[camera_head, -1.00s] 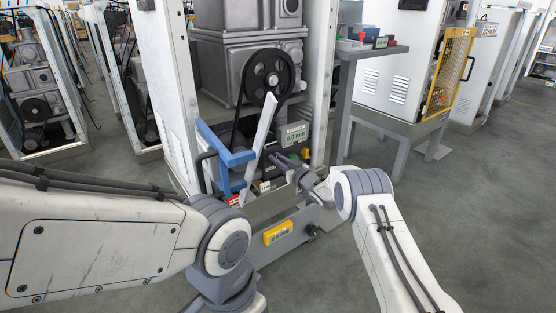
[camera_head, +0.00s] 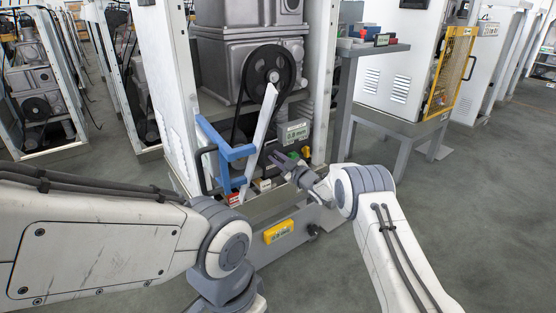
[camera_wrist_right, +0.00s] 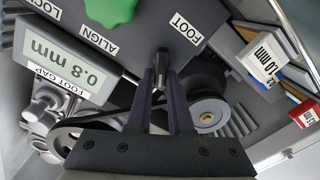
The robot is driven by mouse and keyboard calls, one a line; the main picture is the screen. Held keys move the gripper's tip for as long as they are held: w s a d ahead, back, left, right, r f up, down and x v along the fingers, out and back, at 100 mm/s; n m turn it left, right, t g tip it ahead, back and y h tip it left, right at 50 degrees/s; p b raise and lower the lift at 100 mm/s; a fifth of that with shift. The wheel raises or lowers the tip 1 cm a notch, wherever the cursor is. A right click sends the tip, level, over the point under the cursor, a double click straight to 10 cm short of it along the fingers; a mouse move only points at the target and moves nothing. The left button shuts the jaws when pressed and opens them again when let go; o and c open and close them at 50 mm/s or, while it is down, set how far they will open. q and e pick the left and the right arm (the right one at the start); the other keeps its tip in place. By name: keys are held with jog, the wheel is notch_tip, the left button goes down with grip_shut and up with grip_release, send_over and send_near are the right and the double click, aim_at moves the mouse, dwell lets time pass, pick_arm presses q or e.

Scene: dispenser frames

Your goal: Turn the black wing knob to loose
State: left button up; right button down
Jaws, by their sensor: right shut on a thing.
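The black wing knob (camera_wrist_right: 162,58) stands beside the FOOT label (camera_wrist_right: 188,27) in the right wrist view. My right gripper (camera_wrist_right: 161,78) is shut on it, one finger on each side, and the fingers hide much of it. In the head view my right gripper (camera_head: 278,160) reaches into the lower opening of the machine, and the knob is too small to make out there. My left arm (camera_head: 110,240) comes in from the left, but its gripper is out of view below.
A green knob (camera_wrist_right: 110,8) sits near the ALIGN label. The FOOT GAP display (camera_wrist_right: 68,66) reads 0.8 mm. A belt pulley (camera_wrist_right: 208,113) lies beside my fingers. A blue bracket (camera_head: 235,153) and a leaning white bar (camera_head: 260,130) stand left of my right gripper.

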jog(key=n+b, duration=0.1)
jog(key=n, duration=0.2)
jog(key=shift+a+f+n, duration=0.1)
jog(key=shift+a+n, duration=0.05)
jog(key=shift+n, duration=0.15)
jog(key=n+b, duration=0.1)
jog(key=n, duration=0.1)
jog(key=n+b, duration=0.2)
jog(key=n, duration=0.1)
jog(key=n+b, duration=0.2)
jog(key=shift+f+n, duration=0.3)
jog(key=shift+n, duration=0.3)
jog(key=c, duration=0.8)
grip_release()
jog(key=shift+r, duration=0.2)
jog(key=shift+s, duration=0.1)
